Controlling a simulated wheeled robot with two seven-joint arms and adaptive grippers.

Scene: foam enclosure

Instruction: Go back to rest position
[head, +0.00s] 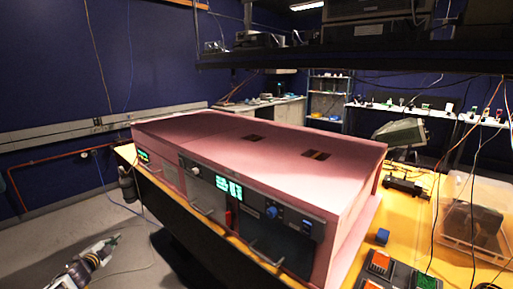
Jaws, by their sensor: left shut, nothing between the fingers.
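My left gripper (114,239) is at the lower left of the head view, low over the grey floor. It is shut and empty, well apart from the table and the enclosure. My right gripper is not in view. The pink foam enclosure (290,158) sits on the yellow table. Its top has two small dark openings. Its front shows a dark instrument panel (262,215) with green lit displays, knobs and handles.
A dark shelf (350,55) hangs above. The floor (135,265) at the left is mostly open, with a thin cable.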

